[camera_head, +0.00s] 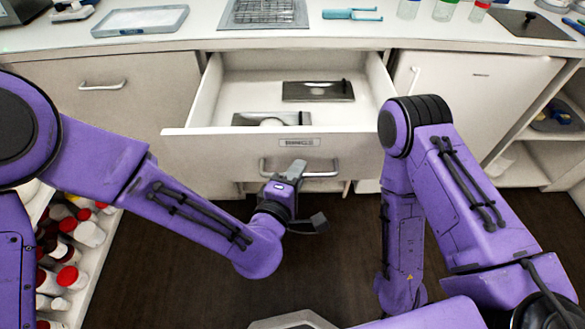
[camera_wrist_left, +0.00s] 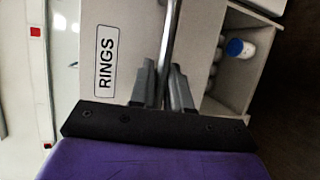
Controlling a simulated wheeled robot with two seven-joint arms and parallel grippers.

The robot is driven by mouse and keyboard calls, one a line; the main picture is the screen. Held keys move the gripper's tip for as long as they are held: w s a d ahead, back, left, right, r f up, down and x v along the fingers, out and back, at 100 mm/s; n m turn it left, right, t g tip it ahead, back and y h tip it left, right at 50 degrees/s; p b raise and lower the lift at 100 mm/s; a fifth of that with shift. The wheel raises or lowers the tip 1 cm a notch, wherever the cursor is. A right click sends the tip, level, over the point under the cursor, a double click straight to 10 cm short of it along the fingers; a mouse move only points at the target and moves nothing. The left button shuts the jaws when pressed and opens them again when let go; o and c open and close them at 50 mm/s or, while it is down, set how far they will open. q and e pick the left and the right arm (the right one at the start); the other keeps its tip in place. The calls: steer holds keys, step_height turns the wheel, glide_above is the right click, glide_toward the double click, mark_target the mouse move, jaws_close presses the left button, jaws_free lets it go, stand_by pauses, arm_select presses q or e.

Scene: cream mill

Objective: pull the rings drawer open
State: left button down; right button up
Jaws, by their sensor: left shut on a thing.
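The rings drawer (camera_head: 210,150) stands pulled out from the counter front in the head view, its inside showing. Its front carries a small label, which reads RINGS in the wrist view (camera_wrist_left: 106,63). My left gripper (camera_head: 294,168) is shut on the drawer's bar handle (camera_head: 326,174). In the left wrist view the two fingers sit on either side of the handle bar (camera_wrist_left: 170,35). My right arm is on the right of the head view, but its gripper is not in view.
Two dark flat pieces (camera_head: 318,91) lie in the drawer. A closed drawer (camera_head: 102,86) is to the left. Red-capped bottles (camera_head: 68,276) fill a low shelf at lower left. Dark floor (camera_head: 165,270) lies below. A tray (camera_head: 140,21) and a metal rack (camera_head: 263,12) are on the counter.

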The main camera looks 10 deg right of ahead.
arm_select(q)
steer(key=c, duration=1.2)
jaws_free()
steer(key=shift+o, duration=0.2)
steer(key=p+v, duration=0.5)
steer(key=v, duration=0.5)
steer(key=shift+s+a, duration=0.2)
